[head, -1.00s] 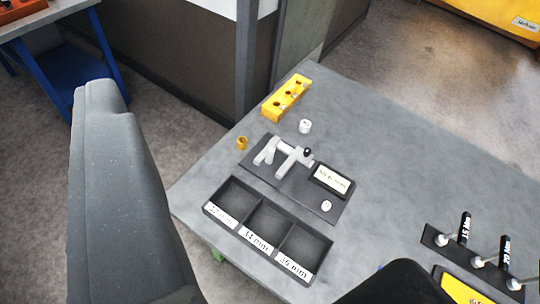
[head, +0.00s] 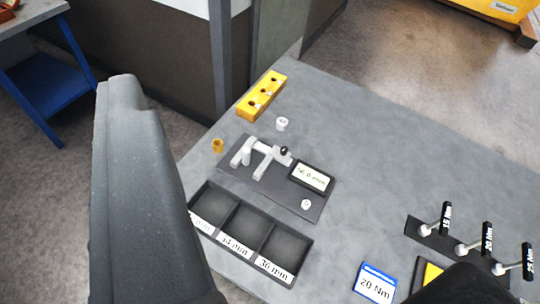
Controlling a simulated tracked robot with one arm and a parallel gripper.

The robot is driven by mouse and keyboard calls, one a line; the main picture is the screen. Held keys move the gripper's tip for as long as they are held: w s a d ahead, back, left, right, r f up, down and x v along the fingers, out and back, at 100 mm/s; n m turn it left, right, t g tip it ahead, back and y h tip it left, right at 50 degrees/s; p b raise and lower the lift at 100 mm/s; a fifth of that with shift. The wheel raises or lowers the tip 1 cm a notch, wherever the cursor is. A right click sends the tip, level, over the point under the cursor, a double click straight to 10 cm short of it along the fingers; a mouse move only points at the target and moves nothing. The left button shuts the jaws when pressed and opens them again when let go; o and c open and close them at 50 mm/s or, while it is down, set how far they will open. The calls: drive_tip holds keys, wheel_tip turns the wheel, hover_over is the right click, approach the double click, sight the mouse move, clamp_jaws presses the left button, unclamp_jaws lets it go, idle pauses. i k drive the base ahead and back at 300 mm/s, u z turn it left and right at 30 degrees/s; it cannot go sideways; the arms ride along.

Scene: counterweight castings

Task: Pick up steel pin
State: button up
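No long steel pin stands out clearly. A short pale silvery cylinder (head: 282,124) stands on the grey table, just in front of a yellow block with several holes (head: 261,96). A smaller pale round piece (head: 306,204) lies on the dark plate of a measuring gauge (head: 262,158). I cannot tell whether either is the steel pin. My gripper (head: 295,175) is open and empty. Its large dark left finger fills the left side, and the right finger shows at the bottom right. The table pieces show between the fingers, apart from them.
A brass bushing (head: 217,145) stands left of the gauge. A black tray with three labelled compartments (head: 216,213) lies in front. A tool rack (head: 428,231) with three black-handled tools and a blue-edged 20 Nm card (head: 376,283) are at the right. The table's back right is clear.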

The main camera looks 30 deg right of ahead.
sight(246, 151)
drive_tip(key=z, duration=2.8)
drive_tip(key=k, duration=1.1)
drive_tip(key=u, duration=2.1)
drive_tip(key=i, duration=1)
